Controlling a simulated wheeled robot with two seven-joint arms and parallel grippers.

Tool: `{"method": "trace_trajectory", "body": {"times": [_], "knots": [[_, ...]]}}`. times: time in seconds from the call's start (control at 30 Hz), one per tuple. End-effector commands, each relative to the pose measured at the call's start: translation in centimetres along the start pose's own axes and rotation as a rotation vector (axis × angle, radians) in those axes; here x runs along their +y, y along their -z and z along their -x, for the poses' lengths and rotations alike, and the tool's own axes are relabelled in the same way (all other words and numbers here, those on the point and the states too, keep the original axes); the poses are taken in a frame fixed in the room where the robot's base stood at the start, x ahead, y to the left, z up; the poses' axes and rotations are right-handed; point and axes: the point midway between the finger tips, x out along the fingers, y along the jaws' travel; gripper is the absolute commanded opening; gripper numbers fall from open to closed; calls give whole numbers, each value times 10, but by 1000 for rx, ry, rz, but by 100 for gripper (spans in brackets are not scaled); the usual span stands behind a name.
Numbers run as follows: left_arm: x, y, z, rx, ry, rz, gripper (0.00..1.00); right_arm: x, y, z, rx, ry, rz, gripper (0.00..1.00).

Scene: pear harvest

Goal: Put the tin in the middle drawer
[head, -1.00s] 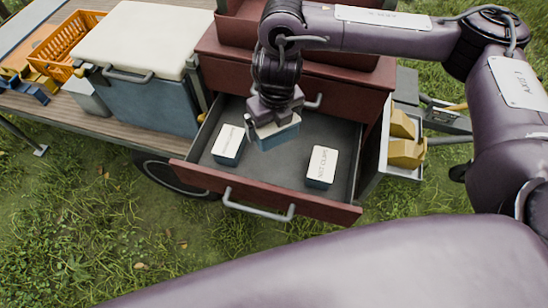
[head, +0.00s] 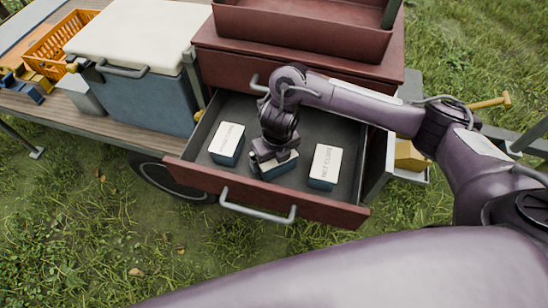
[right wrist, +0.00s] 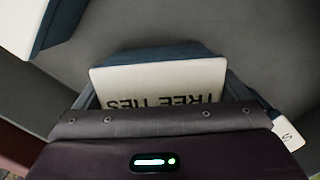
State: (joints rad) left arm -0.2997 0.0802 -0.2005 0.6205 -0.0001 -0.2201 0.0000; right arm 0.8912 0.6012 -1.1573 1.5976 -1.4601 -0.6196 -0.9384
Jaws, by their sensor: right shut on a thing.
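The tin (head: 281,168) is a blue box with a white lid, marked TREE TIES in the right wrist view (right wrist: 160,82). My right gripper (head: 272,157) is shut on it from above, with a finger on each side. The tin is inside the open red drawer (head: 262,197), between two similar tins. I cannot tell whether it touches the drawer floor. The left tin (head: 227,140) has a label too small to read; the right tin (head: 325,165) reads NET CLIPS. My left gripper is not in view.
The red chest (head: 300,62) rises behind the open drawer, with an open red tray (head: 302,30) on top. A blue cooler with a white lid (head: 135,40) stands at left, beside an orange crate (head: 60,40). Grass lies in front.

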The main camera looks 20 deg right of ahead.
Motion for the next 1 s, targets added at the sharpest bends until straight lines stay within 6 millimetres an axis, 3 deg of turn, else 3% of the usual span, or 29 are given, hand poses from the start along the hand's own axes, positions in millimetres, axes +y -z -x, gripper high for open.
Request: {"method": "trace_trajectory", "body": {"times": [0.33, 0.37, 0.4, 0.7, 1.0], "knots": [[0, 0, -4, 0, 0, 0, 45, 0, 0, -3, -2, 0, 0, 65], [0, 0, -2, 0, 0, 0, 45, 0, 0, -2, -2, 0, 0, 98], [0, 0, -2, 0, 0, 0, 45, 0, 0, -2, -1, 0, 0, 100], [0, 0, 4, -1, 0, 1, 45, 0, -1, 5, -2, 0, 0, 100], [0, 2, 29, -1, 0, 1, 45, -1, -3, 64, -8, 3, 4, 100]]}}
